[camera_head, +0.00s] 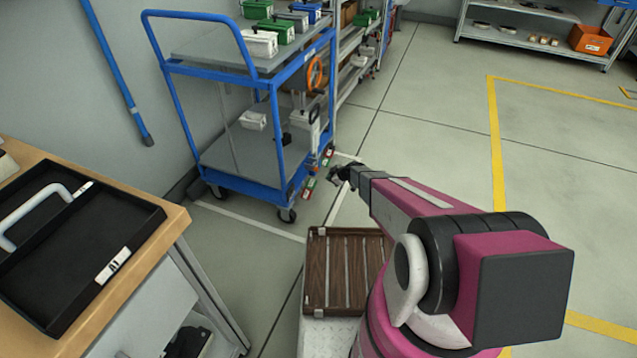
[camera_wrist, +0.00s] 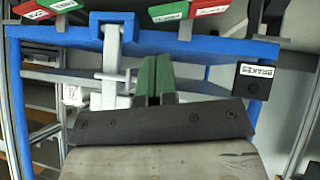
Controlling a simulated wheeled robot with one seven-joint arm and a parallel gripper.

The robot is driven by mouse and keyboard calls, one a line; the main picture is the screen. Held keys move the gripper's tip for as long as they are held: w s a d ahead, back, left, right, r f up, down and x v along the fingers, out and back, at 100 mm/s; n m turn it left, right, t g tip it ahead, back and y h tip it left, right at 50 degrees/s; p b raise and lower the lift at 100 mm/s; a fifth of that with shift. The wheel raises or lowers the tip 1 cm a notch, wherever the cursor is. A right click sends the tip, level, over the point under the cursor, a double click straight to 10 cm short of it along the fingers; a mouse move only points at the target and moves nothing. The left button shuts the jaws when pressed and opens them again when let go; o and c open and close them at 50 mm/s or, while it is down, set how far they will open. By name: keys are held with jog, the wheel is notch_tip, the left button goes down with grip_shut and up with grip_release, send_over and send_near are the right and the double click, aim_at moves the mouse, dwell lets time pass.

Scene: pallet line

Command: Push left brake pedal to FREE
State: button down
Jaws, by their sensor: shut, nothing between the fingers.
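The blue trolley (camera_head: 250,180) stands ahead, left of my arm. Two small red-and-green pedals sit low at its right end: the nearer one (camera_head: 307,190) and the farther one (camera_head: 327,155). My gripper (camera_head: 342,176) is shut and empty, beside the trolley's end. In the wrist view its fingers (camera_wrist: 160,68) point toward the blue frame, apparently short of the pedals.
A black box labelled BRAKES (camera_wrist: 252,80) is on the blue frame at right. A white bracket (camera_wrist: 110,60) hangs left of my fingers. A wooden slatted pallet (camera_head: 345,270) lies beside my arm. A desk with a black tray (camera_head: 135,240) is at left. Open floor lies right.

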aim_at(316, 182)
dwell(0.3)
jog(key=x, duration=1)
jog(key=shift+w+d+f+m+g, duration=0.1)
jog(key=shift+w+f+m+g, duration=0.3)
jog(key=shift+g, duration=0.3)
dwell(0.4)
jog(key=shift+w+d+f+m+g+y, duration=0.15)
jog(key=shift+w+f+m+g+y, duration=0.15)
jog(key=shift+f+m+g+y, duration=0.55)
jog(key=shift+n+h, duration=0.25)
jog(key=shift+d+r, duration=0.1)
